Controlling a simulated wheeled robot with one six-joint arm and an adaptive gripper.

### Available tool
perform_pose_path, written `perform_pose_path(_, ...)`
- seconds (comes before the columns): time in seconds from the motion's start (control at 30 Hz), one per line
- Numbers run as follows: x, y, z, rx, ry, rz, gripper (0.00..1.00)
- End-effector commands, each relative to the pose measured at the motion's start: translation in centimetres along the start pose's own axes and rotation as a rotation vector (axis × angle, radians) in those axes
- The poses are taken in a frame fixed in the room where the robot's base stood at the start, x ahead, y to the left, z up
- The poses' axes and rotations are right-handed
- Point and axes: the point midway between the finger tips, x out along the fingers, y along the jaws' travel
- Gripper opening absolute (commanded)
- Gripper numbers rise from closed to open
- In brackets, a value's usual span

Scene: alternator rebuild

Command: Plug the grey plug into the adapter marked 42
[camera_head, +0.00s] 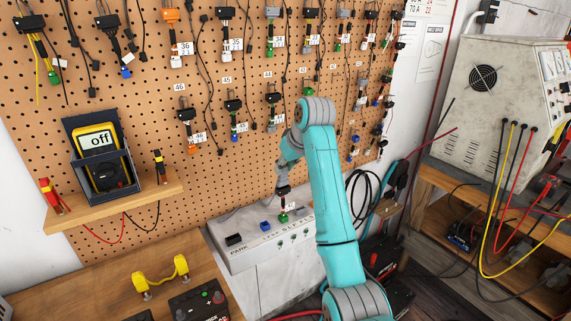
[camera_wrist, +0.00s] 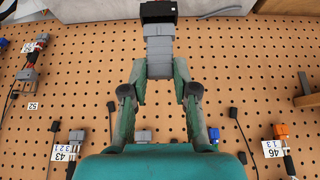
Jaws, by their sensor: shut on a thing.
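My gripper (camera_wrist: 160,70) is shut on a ribbed grey plug (camera_wrist: 159,47) in the wrist view. A dark black-topped connector (camera_wrist: 158,12) sits directly beyond the plug, in line with it; I cannot tell whether they are joined. In the head view my gripper (camera_head: 284,170) points down over the grey test box, and a black connector (camera_head: 283,190) is right below it. Under that, a white tag (camera_head: 290,206) and a green connector (camera_head: 283,217) stand at the box top. The tag's number is too small to read with certainty, so I cannot confirm the adapter marked 42.
The grey box marked PARK (camera_head: 250,245) has black and blue sockets on top. A pegboard (camera_head: 235,145) behind holds several hanging tagged adapters. A shelf (camera_head: 115,205) with a multimeter (camera_head: 97,140) is at left. A grey machine (camera_head: 490,95) with cables stands at right.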

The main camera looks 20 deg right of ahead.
Motion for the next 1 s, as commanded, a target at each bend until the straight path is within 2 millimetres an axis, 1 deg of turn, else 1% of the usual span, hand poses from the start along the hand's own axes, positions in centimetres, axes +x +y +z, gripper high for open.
perform_pose_path(1.0, 0.56, -0.03, 0.37, 0.0, 0.0, 0.0, 0.0)
